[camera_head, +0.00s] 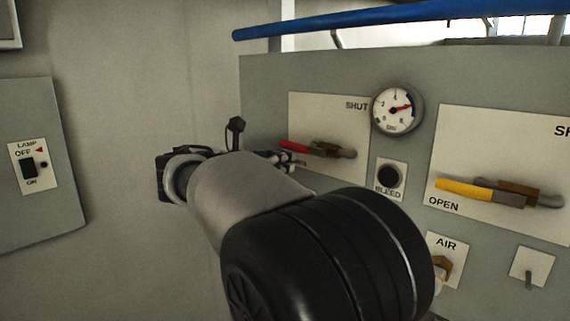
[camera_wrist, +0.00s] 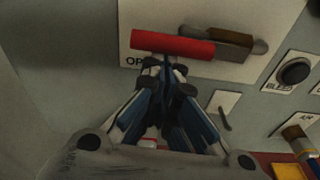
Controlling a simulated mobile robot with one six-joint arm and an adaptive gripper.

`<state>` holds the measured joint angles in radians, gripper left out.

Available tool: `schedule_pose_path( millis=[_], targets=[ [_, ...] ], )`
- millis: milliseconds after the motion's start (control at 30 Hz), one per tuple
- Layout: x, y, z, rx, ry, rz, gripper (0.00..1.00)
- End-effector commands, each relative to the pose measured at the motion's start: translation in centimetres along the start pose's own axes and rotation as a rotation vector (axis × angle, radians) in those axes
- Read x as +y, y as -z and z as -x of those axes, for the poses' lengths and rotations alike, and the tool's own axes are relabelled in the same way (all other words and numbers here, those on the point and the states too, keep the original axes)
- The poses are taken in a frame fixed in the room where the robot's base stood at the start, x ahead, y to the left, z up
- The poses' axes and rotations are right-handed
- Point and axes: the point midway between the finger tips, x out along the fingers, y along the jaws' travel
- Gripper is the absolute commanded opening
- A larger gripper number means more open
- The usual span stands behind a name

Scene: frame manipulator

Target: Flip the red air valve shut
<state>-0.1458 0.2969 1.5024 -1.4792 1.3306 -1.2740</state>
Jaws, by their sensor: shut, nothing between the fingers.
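The red valve handle (camera_head: 296,147) sits on a white plate on the grey panel in the head view. It lies nearly level, its red grip pointing left from the brown and grey pivot end. The word SHUT shows at the plate's upper right. In the wrist view the red grip (camera_wrist: 172,46) lies just above the letters OP; the rest of that word is hidden. My gripper (camera_wrist: 165,72) is shut and empty, its fingertips just below the red grip; I cannot tell if they touch it. In the head view my arm partly hides the gripper (camera_head: 285,160).
A gauge (camera_head: 397,108) and a black BLEED knob (camera_head: 389,177) are right of the red valve. A yellow handle (camera_head: 464,189) is farther right. A LAMP switch box (camera_head: 60,215) is on the left wall.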

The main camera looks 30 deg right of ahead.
Motion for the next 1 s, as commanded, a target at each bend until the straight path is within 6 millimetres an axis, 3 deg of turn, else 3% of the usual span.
schedule_pose_path(
  millis=[367, 1000],
  targets=[
    [0.5, -1.2, 0.2, -0.003, -0.022, -0.144, 0.00],
    [0.4, -5.7, 0.8, -0.002, -0.105, -0.734, 0.00]
  ],
)
